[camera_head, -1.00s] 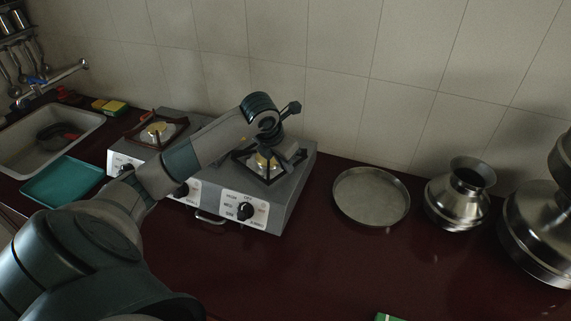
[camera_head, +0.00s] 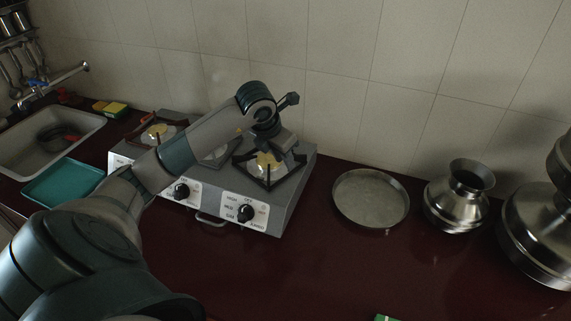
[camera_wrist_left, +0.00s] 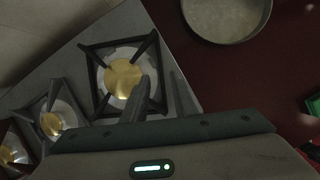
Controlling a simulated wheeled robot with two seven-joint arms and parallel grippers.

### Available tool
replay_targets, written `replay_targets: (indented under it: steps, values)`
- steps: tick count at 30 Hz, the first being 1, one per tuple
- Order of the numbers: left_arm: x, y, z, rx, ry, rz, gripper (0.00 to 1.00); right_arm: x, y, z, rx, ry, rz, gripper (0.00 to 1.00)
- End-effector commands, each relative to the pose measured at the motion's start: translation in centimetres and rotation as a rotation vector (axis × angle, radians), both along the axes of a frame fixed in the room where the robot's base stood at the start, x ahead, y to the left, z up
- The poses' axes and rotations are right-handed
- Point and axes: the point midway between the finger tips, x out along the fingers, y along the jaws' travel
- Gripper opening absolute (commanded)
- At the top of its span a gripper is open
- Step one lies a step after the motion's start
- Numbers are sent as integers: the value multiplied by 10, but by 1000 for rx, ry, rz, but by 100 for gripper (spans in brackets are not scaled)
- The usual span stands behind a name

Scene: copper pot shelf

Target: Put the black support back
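The black support (camera_head: 268,182) is a square frame with prongs around the brass burner (camera_head: 266,163) at the right end of the stove. In the left wrist view the black support (camera_wrist_left: 97,86) surrounds the brass burner (camera_wrist_left: 123,78); I cannot tell whether it sits fully flat. My left gripper (camera_head: 292,152) points down at the support's back right side. In the left wrist view, a grey finger of the left gripper (camera_wrist_left: 155,98) overlaps the support's near side. Whether the fingers are clamped on it is unclear. My right gripper is out of view.
The grey stove (camera_head: 285,212) has knobs in front and other burners to the left, partly behind my arm. A round metal plate (camera_head: 371,198) and a metal pot (camera_head: 457,200) stand to the right. A sink (camera_head: 25,145) and green tray (camera_head: 62,184) lie left. The wall is close behind.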

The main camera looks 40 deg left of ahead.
Motion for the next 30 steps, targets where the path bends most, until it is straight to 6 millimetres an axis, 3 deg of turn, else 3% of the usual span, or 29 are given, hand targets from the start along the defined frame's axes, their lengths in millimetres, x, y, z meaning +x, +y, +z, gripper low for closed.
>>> replay_targets:
  steps: [9, 15, 30]
  values:
    - [-23, 0, 55, 2, -5, -1, 25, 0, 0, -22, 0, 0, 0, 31]
    - [-33, -1, 78, 1, -3, 0, 25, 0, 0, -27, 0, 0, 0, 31]
    - [-36, -2, 86, 0, 0, 0, 25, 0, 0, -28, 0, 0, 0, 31]
